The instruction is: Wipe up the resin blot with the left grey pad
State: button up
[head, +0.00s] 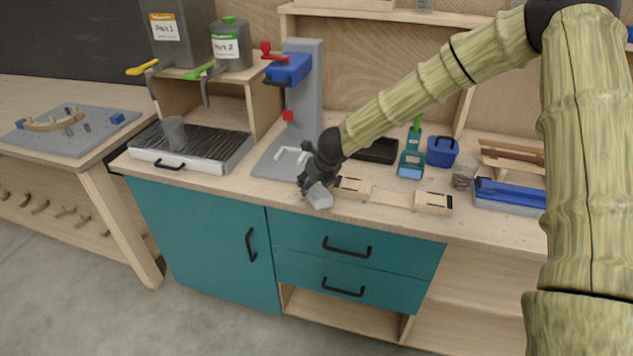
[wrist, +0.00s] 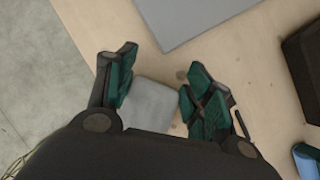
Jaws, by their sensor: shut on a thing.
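My gripper (head: 312,180) is shut on a grey pad (head: 320,197) at the front edge of the teal-fronted workbench. In the wrist view, the grey pad (wrist: 153,107) sits between the two green-padded fingers of my gripper (wrist: 158,88). A small brownish spot (wrist: 181,74) shows on the wood just beyond the pad; I cannot tell whether it is the resin blot or a knot. No second grey pad is clearly visible. My gripper hides part of the worktop in the head view.
A grey stand with a blue head (head: 305,90) rises behind my gripper. A wooden form (head: 390,196) lies to its right, with a dark box (head: 376,151), a teal-green tool (head: 412,155) and a blue bin (head: 442,151) behind. A grated tray (head: 190,150) holding a cup is left.

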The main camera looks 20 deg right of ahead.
jog(key=shift+s+a+f, duration=0.2)
jog(key=shift+s+a, duration=0.1)
jog(key=shift+s, duration=0.45)
jog(key=shift+w+r+p, duration=0.15)
jog(key=shift+r+p, duration=0.6)
jog(key=shift+r, duration=0.35)
jog(key=shift+r+p, duration=1.7)
jog(key=shift+r, duration=0.4)
notch_tip(320, 180, up, 3)
jog(key=p, duration=0.2)
jog(key=shift+p, duration=0.35)
